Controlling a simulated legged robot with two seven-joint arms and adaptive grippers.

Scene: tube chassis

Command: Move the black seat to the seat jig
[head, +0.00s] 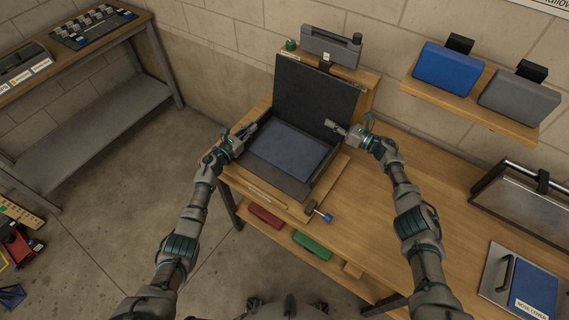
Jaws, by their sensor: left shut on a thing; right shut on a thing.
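The black seat (315,88) is a dark piece with a tall upright panel and a low dark frame around a flat blue pad (289,149). It is over the left end of the wooden bench. My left gripper (248,131) is shut on its left side, near the foot of the upright panel. My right gripper (337,128) is shut on its right side at about the same height. A wooden board with raised strips (327,187), which looks like the seat jig, shows under and in front of the seat. I cannot tell whether the seat touches it.
A grey case (331,46) stands on a wooden ledge behind the seat. A blue item (447,69) and a grey item (519,98) sit on the wall shelf. A blue-headed tool (318,212) lies at the board's front right.

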